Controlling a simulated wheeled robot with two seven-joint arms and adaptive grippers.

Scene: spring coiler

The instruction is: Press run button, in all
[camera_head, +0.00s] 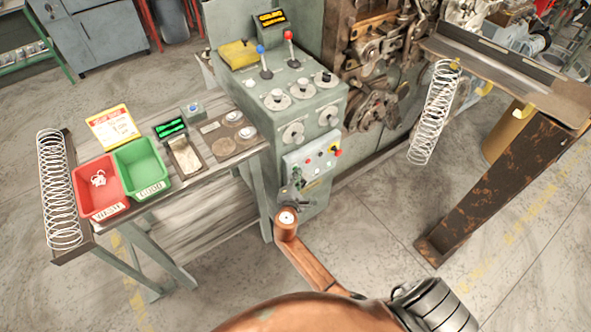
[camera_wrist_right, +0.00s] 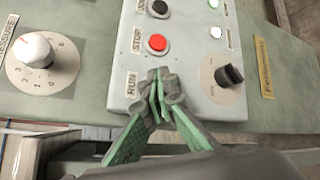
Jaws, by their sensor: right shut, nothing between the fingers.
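The control panel (camera_head: 318,158) is a pale box on the front of the grey-green machine console. In the right wrist view the panel (camera_wrist_right: 198,98) carries a RUN label (camera_wrist_right: 131,84), a STOP label with a red button (camera_wrist_right: 157,43), and a black button (camera_wrist_right: 160,8) beyond it. The run button beside its label is hidden behind my fingertips. My right gripper (camera_wrist_right: 160,82) is shut and empty, its tips over that spot; whether they touch cannot be told. In the head view my right gripper (camera_head: 297,183) is at the panel's lower left. My left gripper is not in view.
A black selector knob (camera_wrist_right: 230,75) sits right of my fingertips, and a white pressure dial (camera_wrist_right: 37,50) is to the left. A bench (camera_head: 215,180) with red (camera_head: 88,205) and green (camera_head: 135,182) bins stands left. A rusty stand (camera_head: 500,180) is right. Floor between is clear.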

